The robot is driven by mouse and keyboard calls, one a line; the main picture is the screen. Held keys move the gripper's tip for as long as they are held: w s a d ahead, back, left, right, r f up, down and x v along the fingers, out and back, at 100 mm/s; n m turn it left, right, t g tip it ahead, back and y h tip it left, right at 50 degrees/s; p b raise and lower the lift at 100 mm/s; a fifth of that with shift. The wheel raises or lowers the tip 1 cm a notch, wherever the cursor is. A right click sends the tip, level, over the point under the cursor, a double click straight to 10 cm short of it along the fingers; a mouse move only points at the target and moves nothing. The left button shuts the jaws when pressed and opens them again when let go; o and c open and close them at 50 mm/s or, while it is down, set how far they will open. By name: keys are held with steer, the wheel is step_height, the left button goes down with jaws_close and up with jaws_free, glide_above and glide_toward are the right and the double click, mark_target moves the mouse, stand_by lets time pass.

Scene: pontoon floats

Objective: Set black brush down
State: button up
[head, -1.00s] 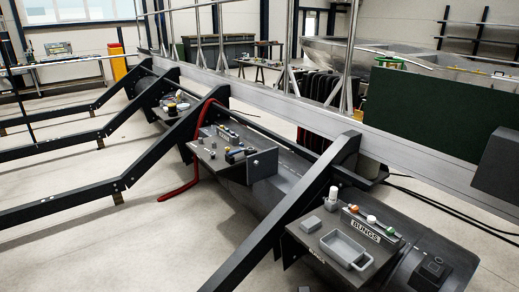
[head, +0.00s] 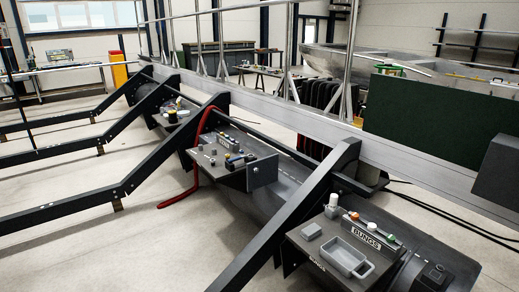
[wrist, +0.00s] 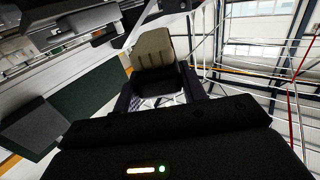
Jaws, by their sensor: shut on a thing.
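In the wrist view, my gripper (wrist: 157,92) is shut on the black brush (wrist: 153,48). Its pale tan bristle block stands out past the fingers. Its black body sits between the dark fingers and is partly hidden. The brush is held up in the air, with roof beams and windows behind it. Neither my gripper nor the brush shows in the head view.
The near grey shelf (head: 310,243) carries a grey tray (head: 347,258), a small grey block (head: 311,231) and a BUNGS rack (head: 367,238). A middle shelf (head: 232,176) holds small items. Slanted dark beams (head: 290,212) stand between shelves. A green panel (head: 425,118) is at right.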

steer(key=d, duration=0.7)
